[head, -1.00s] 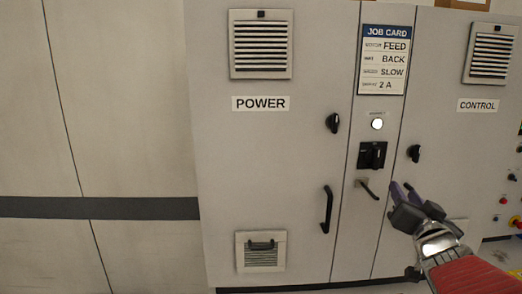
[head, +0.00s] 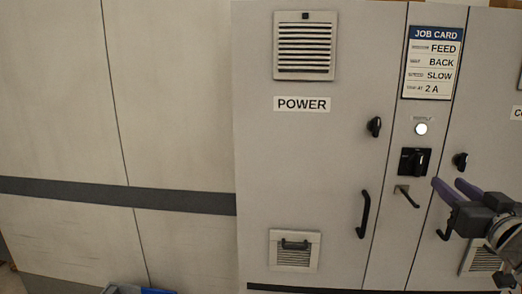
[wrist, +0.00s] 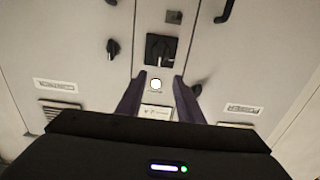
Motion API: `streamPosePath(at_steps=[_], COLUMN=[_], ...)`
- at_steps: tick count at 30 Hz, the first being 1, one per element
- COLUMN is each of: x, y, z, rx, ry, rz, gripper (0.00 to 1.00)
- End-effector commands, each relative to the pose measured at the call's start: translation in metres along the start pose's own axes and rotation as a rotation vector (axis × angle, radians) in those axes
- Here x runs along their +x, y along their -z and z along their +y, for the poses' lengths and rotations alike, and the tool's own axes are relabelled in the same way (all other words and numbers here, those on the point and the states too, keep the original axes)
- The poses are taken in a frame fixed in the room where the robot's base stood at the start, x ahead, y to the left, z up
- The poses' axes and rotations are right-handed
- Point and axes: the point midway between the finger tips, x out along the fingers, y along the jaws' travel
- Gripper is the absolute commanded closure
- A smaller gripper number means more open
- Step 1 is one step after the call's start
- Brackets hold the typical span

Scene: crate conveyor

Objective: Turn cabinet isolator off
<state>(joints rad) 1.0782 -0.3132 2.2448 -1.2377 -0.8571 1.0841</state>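The cabinet isolator (head: 415,162) is a black rotary switch on a dark square plate, on the narrow middle panel. Its handle looks about upright in the head view. It also shows in the wrist view (wrist: 160,48), where the cabinet appears upside down. A lit white supply lamp (head: 421,129) sits just above it. My gripper (head: 451,184) is open and empty, with purple fingers spread. In the head view it is right of and slightly below the isolator, apart from it. In the wrist view the lamp (wrist: 155,85) shows between the fingertips (wrist: 159,78).
A job card (head: 433,62) hangs above. Something blue (head: 140,289) is on the floor at lower left.

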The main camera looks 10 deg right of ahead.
Motion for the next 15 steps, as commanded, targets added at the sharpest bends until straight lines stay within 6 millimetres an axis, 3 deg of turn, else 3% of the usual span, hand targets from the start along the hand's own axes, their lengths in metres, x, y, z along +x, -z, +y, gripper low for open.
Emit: streamPosePath(at_steps=[5, 15], x=[0.012, 0.055], y=[0.0, -0.001], z=[0.0, 0.0], rx=[0.001, 0.003], ry=[0.001, 0.001], rz=[-0.001, -0.001], gripper=[0.66, 0.66])
